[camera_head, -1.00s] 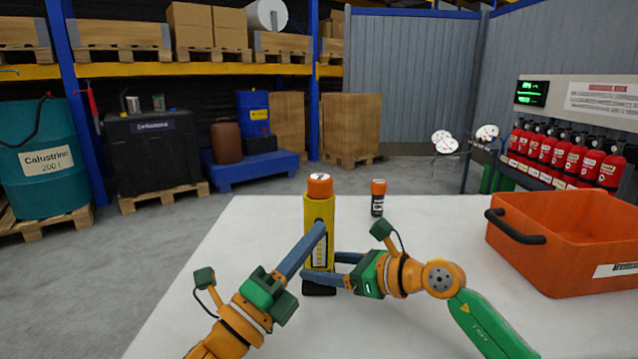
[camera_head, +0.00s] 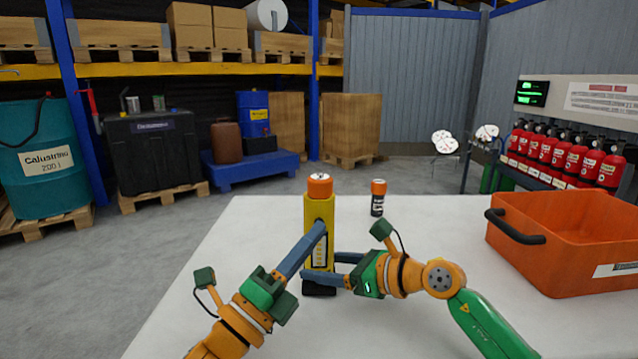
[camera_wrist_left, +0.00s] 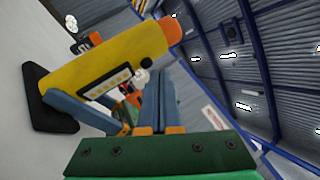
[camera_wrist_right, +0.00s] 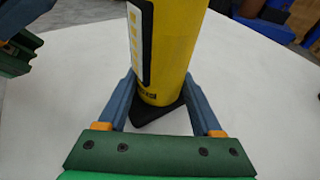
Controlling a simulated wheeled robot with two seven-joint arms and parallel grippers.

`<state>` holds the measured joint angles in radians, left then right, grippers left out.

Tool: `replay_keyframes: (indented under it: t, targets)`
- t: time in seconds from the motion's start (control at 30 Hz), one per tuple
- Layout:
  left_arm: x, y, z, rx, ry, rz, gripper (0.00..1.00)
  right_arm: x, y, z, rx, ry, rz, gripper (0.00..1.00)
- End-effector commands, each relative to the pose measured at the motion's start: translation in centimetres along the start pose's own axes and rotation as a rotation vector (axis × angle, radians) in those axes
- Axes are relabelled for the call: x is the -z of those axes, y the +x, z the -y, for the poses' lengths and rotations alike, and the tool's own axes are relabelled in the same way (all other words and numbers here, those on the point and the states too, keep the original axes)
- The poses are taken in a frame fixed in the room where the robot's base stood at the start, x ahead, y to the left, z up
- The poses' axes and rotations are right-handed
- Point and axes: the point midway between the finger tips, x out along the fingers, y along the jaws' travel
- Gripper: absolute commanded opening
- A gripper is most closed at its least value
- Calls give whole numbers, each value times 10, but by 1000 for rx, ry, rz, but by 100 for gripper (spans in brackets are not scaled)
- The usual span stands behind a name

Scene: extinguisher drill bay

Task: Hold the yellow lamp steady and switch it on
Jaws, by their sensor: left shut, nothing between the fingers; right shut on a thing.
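The yellow lamp (camera_head: 319,213), with an orange top and a dark foot, stands upright on the white table (camera_head: 250,228). It also shows in the left wrist view (camera_wrist_left: 105,58) and the right wrist view (camera_wrist_right: 172,45). My right gripper (camera_head: 330,268) is shut on the lamp's lower body, one finger on each side in the right wrist view (camera_wrist_right: 160,105). My left gripper (camera_head: 318,229) is shut and empty, its fingertips at the front of the lamp's upper body, by the panel. Whether the fingertips touch the lamp, I cannot tell.
A small black canister with an orange cap (camera_head: 378,197) stands behind the lamp to the right. An orange crate (camera_head: 560,265) with a black handle sits at the right of the table. Red extinguishers (camera_head: 565,152) line the rack behind it. The table's left part is clear.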

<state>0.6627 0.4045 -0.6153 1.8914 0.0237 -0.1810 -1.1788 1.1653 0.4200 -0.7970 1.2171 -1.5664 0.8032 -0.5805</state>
Motion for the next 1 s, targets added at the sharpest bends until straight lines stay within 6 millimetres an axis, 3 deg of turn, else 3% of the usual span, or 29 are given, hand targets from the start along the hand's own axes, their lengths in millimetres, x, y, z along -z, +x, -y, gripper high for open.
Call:
replay_keyframes:
  t: [0.47, 1.0]
  targets:
    - [-4, 6, -4, 0, 0, 0, 0, 0, 0, 0, 0, 0, 0, 18]
    - [5, -6, 4, 0, 0, -2, 0, 0, 0, 0, 0, 0, 0, 18]
